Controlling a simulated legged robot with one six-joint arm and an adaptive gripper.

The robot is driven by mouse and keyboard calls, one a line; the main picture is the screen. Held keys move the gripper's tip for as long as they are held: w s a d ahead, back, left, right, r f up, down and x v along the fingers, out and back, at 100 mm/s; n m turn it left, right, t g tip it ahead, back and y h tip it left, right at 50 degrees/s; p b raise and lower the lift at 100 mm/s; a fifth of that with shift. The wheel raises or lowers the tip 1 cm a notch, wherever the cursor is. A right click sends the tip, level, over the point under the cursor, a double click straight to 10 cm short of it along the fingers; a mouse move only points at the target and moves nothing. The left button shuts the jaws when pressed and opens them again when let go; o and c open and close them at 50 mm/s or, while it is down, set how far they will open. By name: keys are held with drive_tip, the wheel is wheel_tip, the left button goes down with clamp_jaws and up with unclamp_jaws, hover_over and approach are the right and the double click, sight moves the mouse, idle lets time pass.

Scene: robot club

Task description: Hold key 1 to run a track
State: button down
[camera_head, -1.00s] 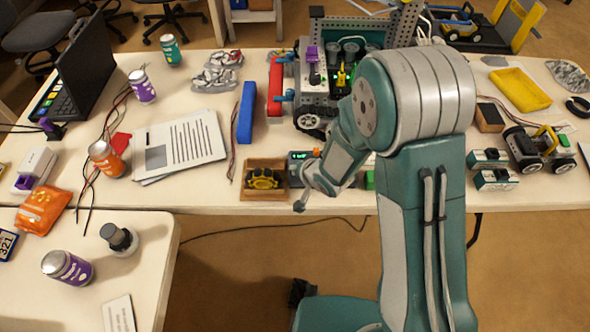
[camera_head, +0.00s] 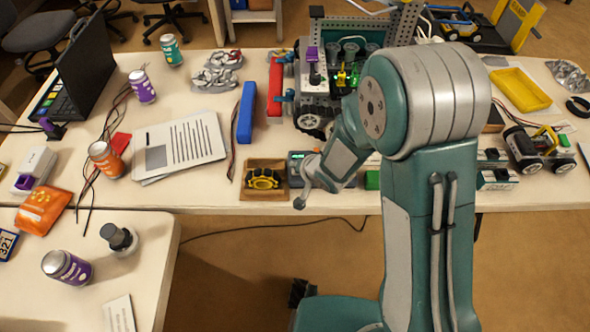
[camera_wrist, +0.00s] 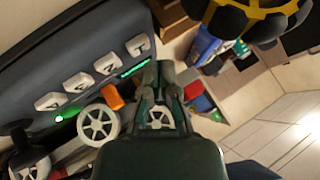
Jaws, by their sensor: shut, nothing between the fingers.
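The key panel (camera_wrist: 90,45) is a dark box with a row of white numbered keys in the wrist view. Key 1 (camera_wrist: 138,45) is at the right end of the row, nearest my gripper. A green light bar shows beside key 1, and another green glow lies near the far end of the row. My gripper (camera_wrist: 165,72) is shut and empty, its tips beside the panel's edge; I cannot tell if they touch it. In the head view the panel (camera_head: 298,155) is partly hidden behind my gripper (camera_head: 300,202).
A wooden tray (camera_head: 247,192) holding a yellow and black wheel (camera_head: 264,179) sits left of the panel. A blue bar (camera_head: 246,112) and papers (camera_head: 180,145) lie further left. A wheeled grey machine (camera_head: 318,85) stands behind. Open floor lies in front of the table.

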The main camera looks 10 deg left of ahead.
drive_tip(key=shift+r, duration=2.55)
drive_tip(key=shift+w+d+r, duration=0.1)
drive_tip(key=shift+d+r, duration=0.05)
drive_tip(key=s+d+r+m+t+h, duration=0.15)
drive_tip(key=d+r+h, duration=0.45)
drive_tip(key=d+r, duration=1.05)
drive_tip(key=s+d+r+g, duration=0.1)
drive_tip(key=s+d+r, duration=0.2)
drive_tip(key=s, duration=0.6)
drive_tip(key=s+d+r+g+h, duration=0.1)
drive_tip(key=s+d+r, duration=0.2)
drive_tip(key=s+d, duration=0.4)
drive_tip(key=shift+s+d+r+n, duration=0.2)
drive_tip(key=shift+s+n, duration=0.15)
drive_tip(key=shift+s, duration=0.7)
